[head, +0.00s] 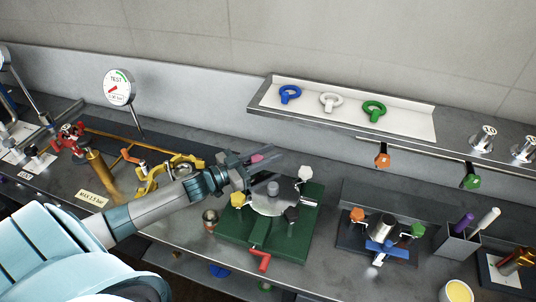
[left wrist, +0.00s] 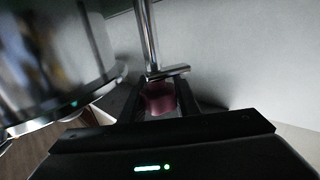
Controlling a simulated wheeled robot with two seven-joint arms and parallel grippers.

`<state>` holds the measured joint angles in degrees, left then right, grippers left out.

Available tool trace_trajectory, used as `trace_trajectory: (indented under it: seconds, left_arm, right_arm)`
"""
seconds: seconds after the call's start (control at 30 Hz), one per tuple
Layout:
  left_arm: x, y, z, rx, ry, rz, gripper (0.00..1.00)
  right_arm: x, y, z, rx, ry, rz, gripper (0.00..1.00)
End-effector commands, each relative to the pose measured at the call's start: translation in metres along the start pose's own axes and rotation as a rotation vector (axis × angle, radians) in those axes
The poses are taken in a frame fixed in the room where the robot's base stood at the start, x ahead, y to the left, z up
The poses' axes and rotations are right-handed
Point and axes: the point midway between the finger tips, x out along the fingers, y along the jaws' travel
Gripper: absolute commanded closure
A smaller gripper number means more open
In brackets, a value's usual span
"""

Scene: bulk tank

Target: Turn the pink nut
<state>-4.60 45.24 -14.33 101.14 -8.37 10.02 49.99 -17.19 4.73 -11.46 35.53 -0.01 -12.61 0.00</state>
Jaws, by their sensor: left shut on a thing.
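The pink nut (head: 257,158) shows at the far left corner of the green fixture (head: 262,238), partly covered by my left gripper (head: 262,170). In the left wrist view the pink nut (left wrist: 159,98) sits between the two fingers of my left gripper (left wrist: 158,100), which is shut on it. A metal rod with a flat bar stands just beyond the nut in that view. A yellow nut (head: 238,199), a white nut (head: 305,173) and a black nut (head: 291,214) sit around the fixture's round metal lid (head: 272,203). My right gripper is not in view.
A red handle (head: 263,261) sticks out at the fixture's front. A small metal cup (head: 210,219) stands left of it. A second clamp block (head: 378,238) and a pen holder (head: 458,240) stand to the right. A shelf with coloured rings (head: 345,108) hangs behind.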

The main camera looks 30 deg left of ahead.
Motion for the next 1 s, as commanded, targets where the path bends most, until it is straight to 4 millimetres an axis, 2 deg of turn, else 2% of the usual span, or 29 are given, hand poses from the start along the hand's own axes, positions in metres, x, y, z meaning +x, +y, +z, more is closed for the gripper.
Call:
trace_trajectory:
  seconds: [0.4,0.8,0.83,0.87,0.9,1.0]
  left_arm:
    - [0.000,0.008,0.001,0.004,0.002,0.222,0.94]
    - [-0.002,0.010,-0.001,-0.001,0.001,0.251,0.94]
    - [-0.002,0.009,-0.001,-0.001,0.001,0.251,0.67]
    - [-0.002,0.009,-0.001,-0.001,0.001,0.250,0.59]
    - [-0.002,0.009,-0.001,-0.001,0.001,0.250,0.53]
    - [-0.002,0.009,-0.001,0.000,0.001,0.250,0.53]
  right_arm:
    - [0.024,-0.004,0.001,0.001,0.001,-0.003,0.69]
    - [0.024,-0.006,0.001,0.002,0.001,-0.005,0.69]
    - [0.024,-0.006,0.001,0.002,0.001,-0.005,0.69]
    - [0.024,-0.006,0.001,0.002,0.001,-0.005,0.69]
    - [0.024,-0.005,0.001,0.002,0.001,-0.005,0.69]
    - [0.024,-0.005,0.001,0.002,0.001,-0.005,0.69]
